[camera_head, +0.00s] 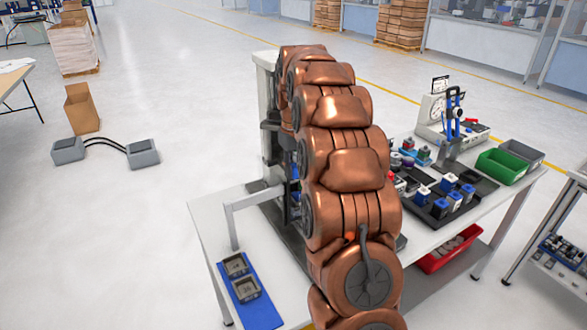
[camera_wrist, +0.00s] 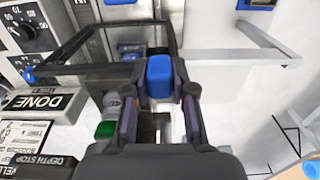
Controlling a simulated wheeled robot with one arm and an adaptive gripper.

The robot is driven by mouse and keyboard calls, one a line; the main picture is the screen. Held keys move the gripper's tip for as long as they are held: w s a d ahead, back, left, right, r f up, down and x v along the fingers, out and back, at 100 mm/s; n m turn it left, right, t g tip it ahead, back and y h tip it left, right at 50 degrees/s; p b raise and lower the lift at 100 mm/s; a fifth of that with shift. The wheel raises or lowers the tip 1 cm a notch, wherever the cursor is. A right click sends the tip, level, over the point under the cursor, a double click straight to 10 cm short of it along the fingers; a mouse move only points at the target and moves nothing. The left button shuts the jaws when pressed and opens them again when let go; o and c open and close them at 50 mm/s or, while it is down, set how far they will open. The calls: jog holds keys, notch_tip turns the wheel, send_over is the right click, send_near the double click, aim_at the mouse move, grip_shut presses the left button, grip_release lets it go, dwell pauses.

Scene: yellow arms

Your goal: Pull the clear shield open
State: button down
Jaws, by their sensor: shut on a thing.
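In the wrist view my gripper (camera_wrist: 160,110) has its two dark fingers closed on either side of a blue handle (camera_wrist: 159,76). The handle sits at a dark bar frame (camera_wrist: 85,68), which looks like the edge of the clear shield; the clear pane itself is hard to make out. Behind it is a machine with a dial, a DONE label (camera_wrist: 42,102) and a green button (camera_wrist: 105,129). In the head view the machine's pale column (camera_head: 265,85) shows left of my arm. My arm hides the gripper, the handle and most of the machine there.
A grey bracket (camera_head: 231,215) stands out left of the machine. A blue mat (camera_head: 262,312) with two small grey trays lies at the table's front left. Right of my arm are a black parts tray (camera_head: 440,207), a green bin (camera_head: 500,165) and a gauge stand. A red bin (camera_head: 447,252) hangs lower.

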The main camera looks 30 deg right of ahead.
dwell(0.4)
jog(key=w+a+b, duration=0.1)
jog(key=a+b, duration=0.4)
jog(key=a, duration=1.2)
jog(key=shift+w+b, duration=0.2)
jog(key=shift+b, duration=0.2)
jog(key=c, duration=1)
grip_release()
jog(key=shift+o, duration=0.2)
jog(key=shift+r, duration=0.1)
notch_tip(320, 180, up, 7)
jog(key=shift+r, duration=0.15)
jog(key=shift+s, duration=0.1)
